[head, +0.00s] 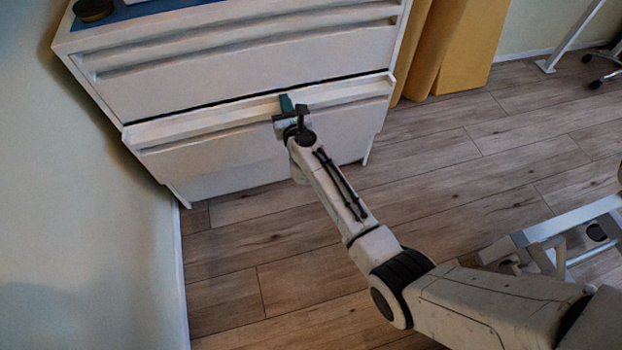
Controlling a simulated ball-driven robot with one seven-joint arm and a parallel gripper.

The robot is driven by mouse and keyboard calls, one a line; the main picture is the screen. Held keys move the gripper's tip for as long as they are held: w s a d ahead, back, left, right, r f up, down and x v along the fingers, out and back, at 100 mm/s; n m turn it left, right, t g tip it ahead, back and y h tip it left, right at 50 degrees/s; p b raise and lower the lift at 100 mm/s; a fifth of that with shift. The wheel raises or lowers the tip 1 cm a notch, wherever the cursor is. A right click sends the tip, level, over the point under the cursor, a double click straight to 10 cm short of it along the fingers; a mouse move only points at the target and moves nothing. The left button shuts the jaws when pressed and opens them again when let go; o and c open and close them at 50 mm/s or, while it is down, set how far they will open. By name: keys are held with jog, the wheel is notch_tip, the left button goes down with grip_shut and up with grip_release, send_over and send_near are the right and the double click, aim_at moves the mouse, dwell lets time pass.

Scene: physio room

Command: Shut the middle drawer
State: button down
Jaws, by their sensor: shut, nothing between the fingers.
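A white chest of drawers (240,80) stands against the wall at the upper left in the head view. Its middle drawer (205,142) juts out a little, with a dark gap along its top edge. My gripper (287,103) is shut and empty at the top edge of this drawer's front, right of its middle. A small green part shows at the gripper's tip. I cannot tell whether the fingers touch the drawer. My gripper and wrist hide part of the drawer front.
The top drawer (240,75) looks closed. A dark round object (92,9) sits on the chest's blue top. Yellow padded panels (455,50) stand right of the chest. A metal frame (560,238) is at the right. Wooden floor (440,170) is clear between.

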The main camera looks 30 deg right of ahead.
jog(key=shift+x, duration=0.85)
jog(key=shift+s, duration=0.1)
